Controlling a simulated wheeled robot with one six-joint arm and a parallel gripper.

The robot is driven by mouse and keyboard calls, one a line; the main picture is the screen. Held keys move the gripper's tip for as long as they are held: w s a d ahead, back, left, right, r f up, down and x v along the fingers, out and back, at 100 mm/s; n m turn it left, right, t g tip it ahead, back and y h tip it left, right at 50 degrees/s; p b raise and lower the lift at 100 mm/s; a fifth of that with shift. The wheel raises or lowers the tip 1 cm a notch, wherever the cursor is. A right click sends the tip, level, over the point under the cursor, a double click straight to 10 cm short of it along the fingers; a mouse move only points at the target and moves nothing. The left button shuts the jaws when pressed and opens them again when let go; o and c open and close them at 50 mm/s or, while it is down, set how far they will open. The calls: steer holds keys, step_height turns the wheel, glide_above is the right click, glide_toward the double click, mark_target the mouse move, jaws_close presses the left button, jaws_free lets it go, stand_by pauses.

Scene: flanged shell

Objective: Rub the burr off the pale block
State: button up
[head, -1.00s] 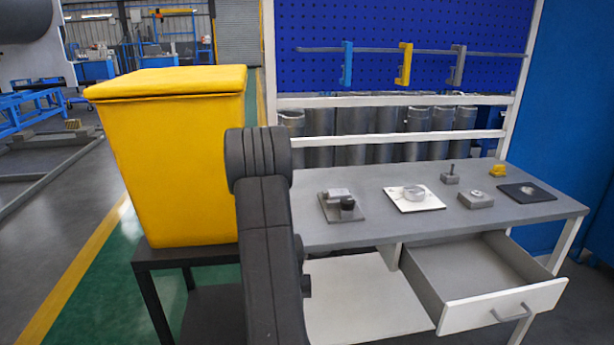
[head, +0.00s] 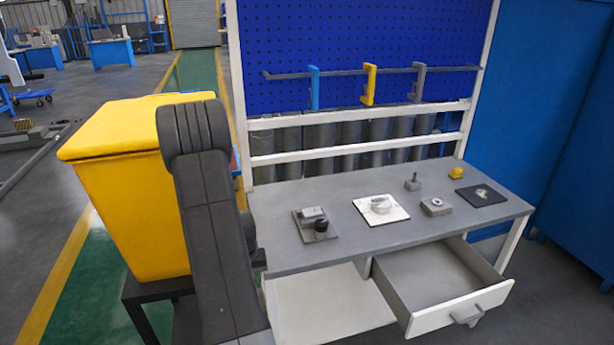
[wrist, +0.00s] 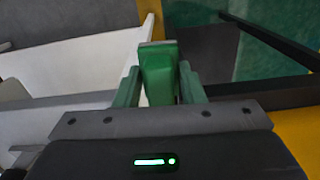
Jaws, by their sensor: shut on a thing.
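My gripper (wrist: 158,88) shows only in the wrist view. Its green fingers are shut on a green tool (wrist: 158,72), which stands upright between them with a flat top. In the head view my arm hides the gripper and the tool. On the bench a light grey block (head: 436,207) has a round ring on top. A white plate (head: 366,213) to its left carries a pale round piece (head: 381,205). I cannot tell which is the pale block, and no burr can be made out. My gripper appears apart from both.
The grey bench (head: 300,258) also holds a dark fixture (head: 316,226), a pegged block (head: 412,183), a yellow piece (head: 456,173) and a black mat (head: 482,196). Its drawer (head: 460,306) stands open at the front. A yellow bin (head: 130,200) is left. Coloured holders hang on a rail (head: 340,73).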

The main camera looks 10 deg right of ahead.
steer(key=s+d+r+m, duration=0.4)
steer(key=d+r+m, duration=0.4)
steer(key=d+r, duration=0.6)
steer(key=shift+d+r+m+b, duration=0.15)
steer(key=shift+d+m+b, duration=0.15)
steer(key=shift+d+b, duration=0.05)
steer(key=shift+w, duration=0.1)
